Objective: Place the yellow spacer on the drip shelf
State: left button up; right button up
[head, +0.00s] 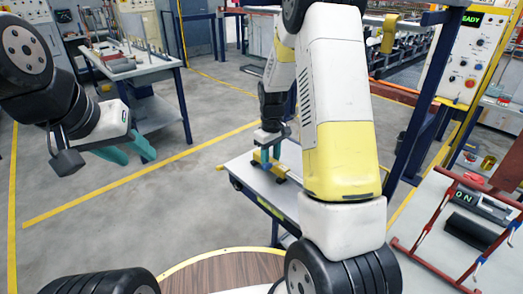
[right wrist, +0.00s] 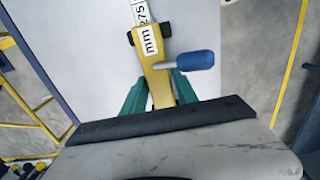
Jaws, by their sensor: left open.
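The yellow spacer (right wrist: 155,75) lies over a pale flat top, with a label reading mm and 275 and a blue handle (right wrist: 195,60) sticking out to the right. In the head view the spacer (head: 277,172) is on or just above the small cart top. My right gripper (right wrist: 160,92) has its teal fingers on both sides of the spacer's near end, with no gap showing; it also shows in the head view (head: 267,155). My left gripper (head: 130,150) is open and empty, above the floor at the left. I cannot tell which surface is the drip shelf.
The cart top (head: 245,178) is pale and mostly bare. A red rack (head: 435,225) stands at the right, and a blue post (head: 420,100) rises behind the cart. A workbench (head: 150,65) with parts is at the back left. The floor between is clear.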

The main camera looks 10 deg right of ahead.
aim_at(271, 160)
jog(key=shift+o, duration=0.9)
jog(key=s+r+m+t, duration=0.1)
jog(key=s+r, duration=0.3)
jog(key=r, duration=1.4)
jog(key=s+a+r+m+t, duration=0.1)
jog(key=s+r, duration=0.1)
jog(key=s, duration=0.4)
jog(key=s+a+r+m+t+y, duration=0.1)
jog(key=s+r+m+t, duration=0.1)
jog(key=s, duration=0.5)
jog(key=s+a+r+m+t+y, duration=0.1)
jog(key=s+a+r+t, duration=0.1)
jog(key=s, duration=0.5)
jog(key=shift+r+m, duration=0.3)
jog(key=shift+r, duration=0.1)
